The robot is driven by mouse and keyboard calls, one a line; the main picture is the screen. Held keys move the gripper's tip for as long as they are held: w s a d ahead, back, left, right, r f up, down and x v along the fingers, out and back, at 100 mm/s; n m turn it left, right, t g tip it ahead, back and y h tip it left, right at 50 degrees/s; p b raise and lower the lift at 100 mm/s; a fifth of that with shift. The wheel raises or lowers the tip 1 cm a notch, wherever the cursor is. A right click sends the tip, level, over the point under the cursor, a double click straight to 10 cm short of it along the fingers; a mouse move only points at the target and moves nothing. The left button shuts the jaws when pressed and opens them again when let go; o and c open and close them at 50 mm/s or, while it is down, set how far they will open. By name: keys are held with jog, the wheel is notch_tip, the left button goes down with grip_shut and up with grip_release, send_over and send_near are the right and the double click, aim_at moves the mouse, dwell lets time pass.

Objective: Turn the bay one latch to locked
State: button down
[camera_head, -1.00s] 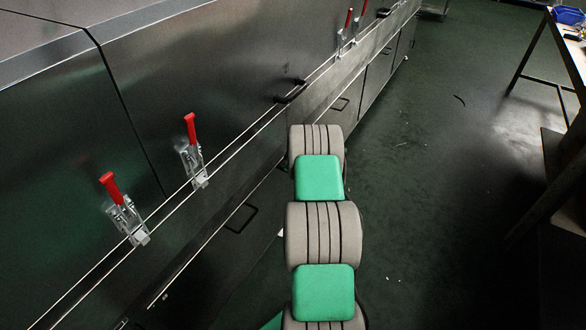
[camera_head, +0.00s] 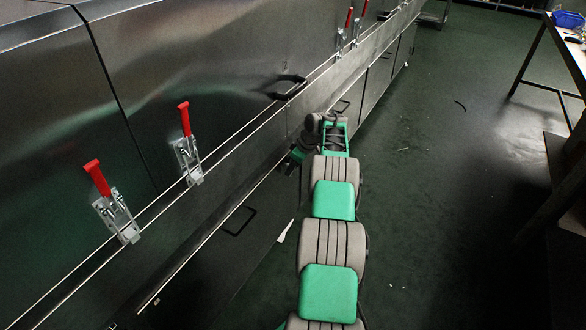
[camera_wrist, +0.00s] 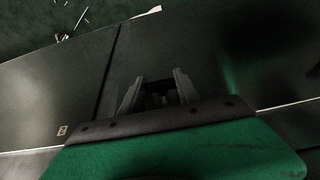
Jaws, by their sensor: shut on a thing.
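In the wrist view my gripper (camera_wrist: 158,88) points at a dark metal panel. Its two fingers stand close on either side of a small dark thing (camera_wrist: 160,97), too dark to identify. In the head view the end of my arm reaches the lower part of the dryer's side, where the gripper is mostly hidden. Latches with red handles stand on the dryer: two close ones at the left (camera_head: 112,203) and (camera_head: 188,148), and two farther ones (camera_head: 342,33) and (camera_head: 358,28). Their handles point up. I cannot tell which latch belongs to bay one.
A black pull handle (camera_head: 290,88) sticks out of the dryer wall (camera_head: 180,70). Another handle (camera_head: 240,221) is on a lower panel. A workbench (camera_head: 561,50) with a blue bin (camera_head: 568,18) stands at the right. The green floor (camera_head: 440,170) between is mostly clear.

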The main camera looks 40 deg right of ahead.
jog(key=shift+a+f, duration=0.1)
jog(key=shift+f, duration=0.05)
jog(key=c, duration=0.9)
grip_release()
jog(key=p+v, duration=0.1)
jog(key=v, duration=0.7)
jog(key=shift+p, duration=0.4)
jog(key=shift+f, duration=0.1)
